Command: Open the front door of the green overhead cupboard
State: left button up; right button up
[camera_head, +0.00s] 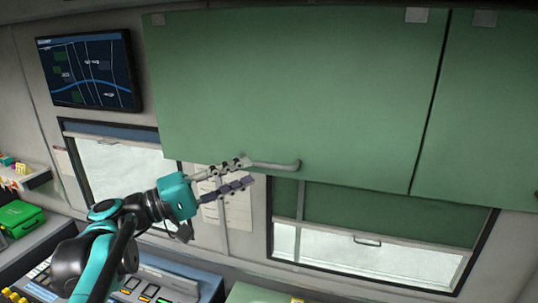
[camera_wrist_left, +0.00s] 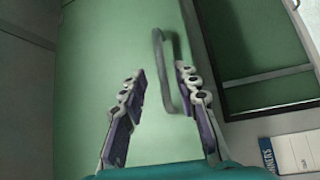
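The green overhead cupboard's front door (camera_head: 300,85) spans the upper middle of the head view and looks shut. A grey bar handle (camera_head: 278,166) lies along its lower edge; it also shows in the left wrist view (camera_wrist_left: 162,80). My left gripper (camera_head: 247,172) is open at the handle's left end, its upper finger overlapping that end in the head view. In the left wrist view the handle appears between the two spread fingertips (camera_wrist_left: 160,72), closer to the right finger. I cannot tell whether either finger touches it. My right gripper is not in view.
A second green door (camera_head: 480,110) adjoins on the right, across a narrow dark gap. A wall screen (camera_head: 90,70) hangs left of the cupboard. Windows (camera_head: 365,258) sit below it. A control console (camera_head: 150,285) and a green case (camera_head: 18,217) are at the lower left.

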aim_at(264, 166)
pick_arm(q)
jog(key=p+x, duration=0.1)
jog(key=x, duration=0.5)
jog(key=shift+w+d, duration=0.1)
jog(key=shift+d, duration=0.2)
grip_shut()
